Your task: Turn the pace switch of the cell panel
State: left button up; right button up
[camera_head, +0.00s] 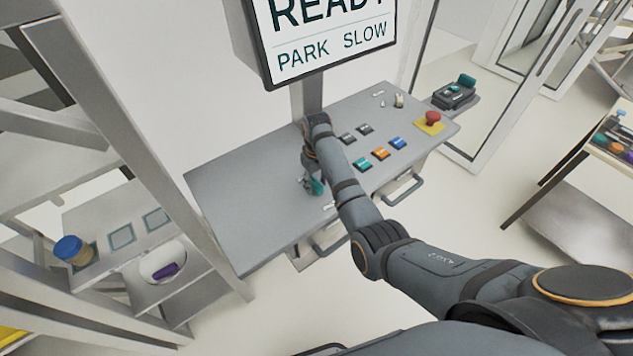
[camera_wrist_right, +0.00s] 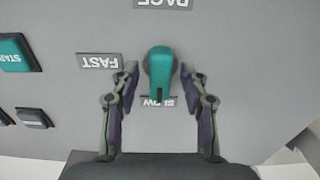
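The pace switch (camera_wrist_right: 159,72) is a teal knob on the grey cell panel (camera_head: 240,195). In the right wrist view its narrow marked end points at the SLOW label (camera_wrist_right: 157,101), which it partly covers; the FAST label (camera_wrist_right: 99,61) is to its left and the PACE label (camera_wrist_right: 162,3) is at the top edge. My right gripper (camera_wrist_right: 160,80) is open, with one finger on each side of the knob and a gap on both sides. In the head view the right gripper (camera_head: 313,182) is low over the panel, and the teal knob shows beside it. My left gripper is not in view.
A screen (camera_head: 325,40) above the panel reads READY, PARK, SLOW. Several push buttons, including an orange one (camera_head: 380,153), and a red mushroom button (camera_head: 432,118) sit right of my arm. A shelf rack (camera_head: 130,140) stands at left. The panel's left part is clear.

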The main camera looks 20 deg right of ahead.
aim_at(316, 183)
notch_tip(316, 183, up, 8)
jog(key=shift+f, duration=0.25)
dwell(0.5)
